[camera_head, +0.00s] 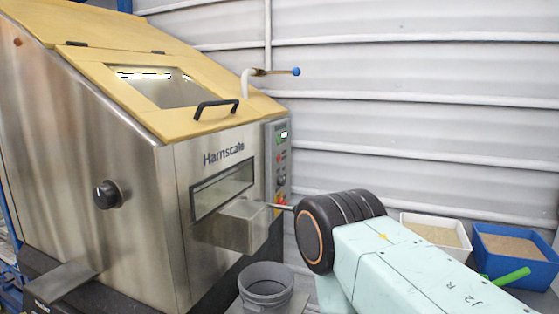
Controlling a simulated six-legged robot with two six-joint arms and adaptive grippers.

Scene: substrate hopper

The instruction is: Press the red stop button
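The control panel (278,165) is a narrow grey strip on the right edge of the steel hopper's front, with a small green display at its top. Small red and dark controls run down it. A red and yellow spot (281,199) shows low on the panel and looks like the stop button; it is too small to be sure. My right arm comes in from the lower right, its black joint just right of the panel. The rest of that gripper is hidden. My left gripper is out of view.
The steel hopper (90,150) has a yellow lid (110,80) with a black handle (216,108). A steel chute (235,228) juts out above a grey bucket (266,283). White (462,250) and blue (484,264) substrate bins stand at the right, a green handle (512,277) in the blue one.

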